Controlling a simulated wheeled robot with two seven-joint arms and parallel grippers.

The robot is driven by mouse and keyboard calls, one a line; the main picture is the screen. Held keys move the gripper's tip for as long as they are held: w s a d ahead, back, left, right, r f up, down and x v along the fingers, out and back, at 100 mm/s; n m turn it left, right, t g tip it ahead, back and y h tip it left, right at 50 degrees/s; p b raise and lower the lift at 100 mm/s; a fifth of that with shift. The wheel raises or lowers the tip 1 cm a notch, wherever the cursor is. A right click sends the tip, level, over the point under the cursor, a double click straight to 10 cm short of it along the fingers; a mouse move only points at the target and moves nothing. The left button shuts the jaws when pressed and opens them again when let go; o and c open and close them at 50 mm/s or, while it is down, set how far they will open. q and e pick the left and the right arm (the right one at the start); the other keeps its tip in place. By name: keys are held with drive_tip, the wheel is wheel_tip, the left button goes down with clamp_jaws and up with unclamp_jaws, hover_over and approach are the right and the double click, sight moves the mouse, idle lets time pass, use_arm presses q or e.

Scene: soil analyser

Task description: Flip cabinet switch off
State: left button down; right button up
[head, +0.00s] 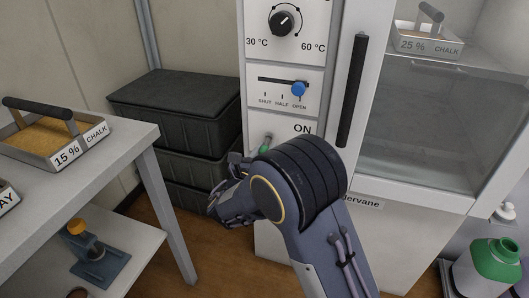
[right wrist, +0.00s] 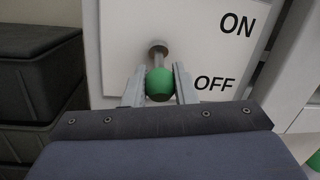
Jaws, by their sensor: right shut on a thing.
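The cabinet switch is a short metal lever with a green knob (right wrist: 159,85); the green also shows in the head view (head: 265,145), partly hidden by my right arm. It sits on the white cabinet's front panel, with "ON" above and "OFF" lower right in the right wrist view. The lever's base is above the knob there, and the knob is nearer the OFF level. My right gripper (right wrist: 160,83) is shut on the knob, one finger on each side. In the head view my right gripper (head: 236,190) is low before the panel. My left gripper is out of view.
Above the switch are a temperature dial (head: 285,22) and a blue slider (head: 298,89) near OPEN. A dark vertical door handle (head: 352,92) is to the right. Black crates (head: 180,112) stand left of the cabinet. A table (head: 95,150) with a chalk tray is at the left.

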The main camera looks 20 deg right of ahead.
drive_tip(key=shift+f, duration=0.1)
drive_tip(key=o, duration=1)
drive_tip(key=p+v, duration=0.2)
drive_tip(key=v, duration=0.5)
drive_tip(key=shift+s+a+f, duration=0.2)
drive_tip(key=shift+s, duration=0.1)
